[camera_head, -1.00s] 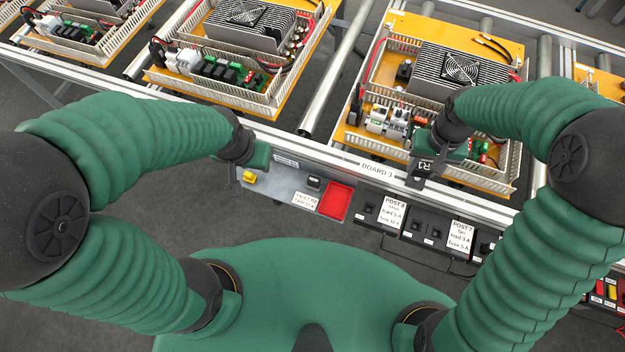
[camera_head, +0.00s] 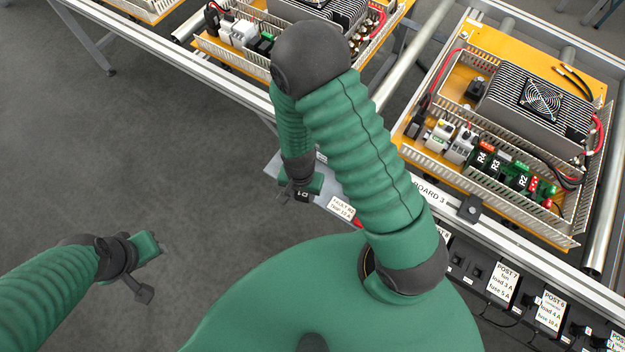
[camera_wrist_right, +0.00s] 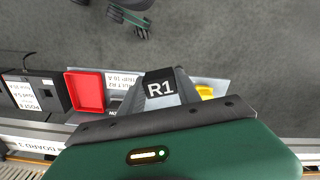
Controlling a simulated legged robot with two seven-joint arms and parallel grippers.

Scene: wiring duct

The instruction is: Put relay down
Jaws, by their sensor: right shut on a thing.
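A black relay marked R1 (camera_wrist_right: 160,90) is between the fingers of my right gripper (camera_head: 300,192). In the right wrist view it is over the grey tray (camera_wrist_right: 220,84); I cannot tell whether it touches it. In the head view the relay (camera_head: 302,196) is small and partly hidden by the gripper. A red bin (camera_wrist_right: 86,92) lies to the left of the relay in the wrist view, and a yellow part (camera_wrist_right: 205,92) to its right. My left gripper (camera_head: 150,270) is over the floor at lower left; its jaw opening is unclear.
Board 3 (camera_head: 445,75) stands on the roller conveyor at right, with relays R4, R3 and R2 (camera_head: 522,182) in it. Black post units (camera_head: 505,285) line the conveyor's front edge. Another board (camera_head: 225,50) is at the upper left. Open floor lies to the left.

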